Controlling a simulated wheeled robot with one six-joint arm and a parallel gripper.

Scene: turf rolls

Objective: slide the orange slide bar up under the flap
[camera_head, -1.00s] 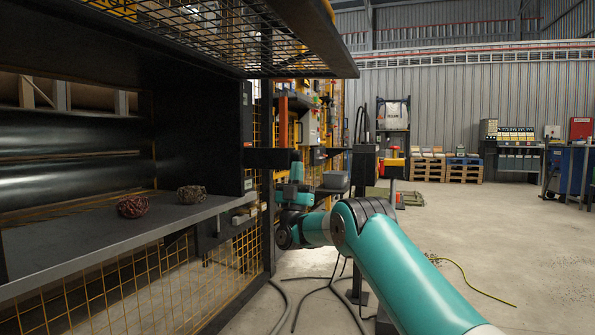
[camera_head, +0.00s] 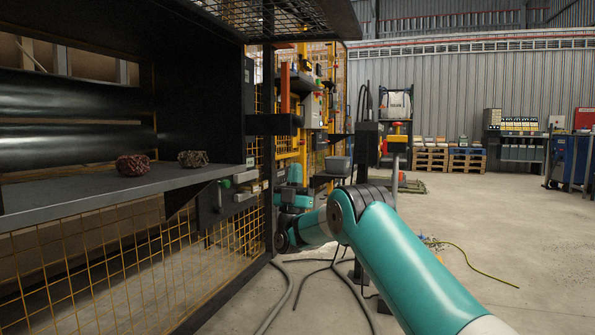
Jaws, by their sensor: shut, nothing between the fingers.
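A narrow orange-red upright bar (camera_head: 284,92) stands at the end of the dark cabinet, above a short dark horizontal arm. I cannot tell for sure that it is the slide bar. The raised mesh panel (camera_head: 282,12), which may be the flap, juts out at the top of the cabinet. My teal arm reaches from the lower right to the cabinet's end post.
A post with a red-and-yellow top (camera_head: 397,138) stands beyond my arm. Cables (camera_head: 335,285) lie on the floor. Open floor extends to the right.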

